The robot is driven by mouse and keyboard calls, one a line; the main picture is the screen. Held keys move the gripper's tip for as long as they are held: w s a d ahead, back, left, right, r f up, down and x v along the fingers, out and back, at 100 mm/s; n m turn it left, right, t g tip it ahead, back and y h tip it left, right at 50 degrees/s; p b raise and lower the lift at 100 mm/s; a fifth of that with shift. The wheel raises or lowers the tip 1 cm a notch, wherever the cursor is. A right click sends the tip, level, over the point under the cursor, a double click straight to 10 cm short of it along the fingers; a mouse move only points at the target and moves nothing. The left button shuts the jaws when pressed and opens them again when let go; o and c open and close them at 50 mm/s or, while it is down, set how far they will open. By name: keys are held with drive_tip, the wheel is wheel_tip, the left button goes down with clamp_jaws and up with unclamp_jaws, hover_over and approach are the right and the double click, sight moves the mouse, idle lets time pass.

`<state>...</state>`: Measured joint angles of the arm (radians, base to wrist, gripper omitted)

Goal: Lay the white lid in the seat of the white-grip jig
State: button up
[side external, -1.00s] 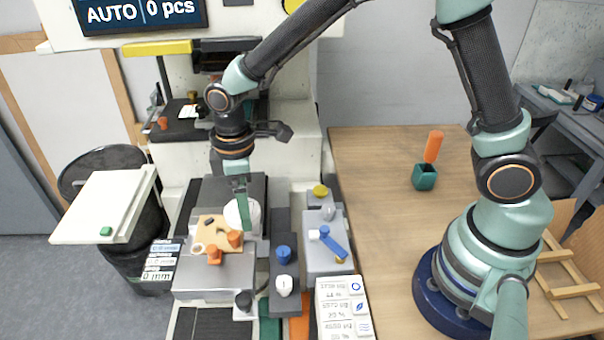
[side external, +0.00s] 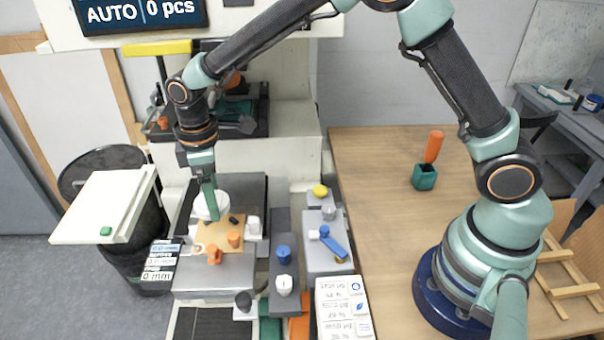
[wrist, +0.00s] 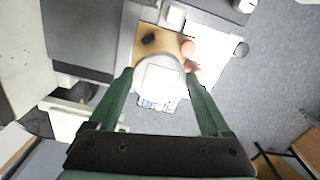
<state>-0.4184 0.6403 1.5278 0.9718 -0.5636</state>
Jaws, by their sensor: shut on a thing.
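The white lid (side external: 205,204) is a round white disc held between the green fingers of my gripper (side external: 211,207). In the wrist view the lid (wrist: 160,80) sits between both fingertips (wrist: 158,72) and hides part of the tan plate (wrist: 147,51) behind it. In the side view the lid is at the far left edge of this tan plate (side external: 207,228), which bears orange grips (side external: 235,239) and a small dark piece (side external: 234,220). A white block (side external: 253,226) stands at the plate's right. I cannot tell whether it is the white grip of the jig; no empty seat shows clearly.
A dark strip with a blue knob (side external: 283,254) and a white knob (side external: 284,285) stands to the right, beside a grey block with a blue lever (side external: 332,243). A pale board (side external: 105,205) lies at left over a black bin. The pad printer rises behind.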

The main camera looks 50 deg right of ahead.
hover_over(222, 232)
drive_tip(key=shift+f, duration=2.9)
drive_tip(key=shift+f, duration=0.2)
drive_tip(key=shift+f, duration=0.3)
drive_tip(key=shift+f, duration=0.4)
drive_tip(key=o, duration=1.1)
drive_tip(key=shift+r, duration=0.15)
drive_tip(key=shift+r, duration=1.4)
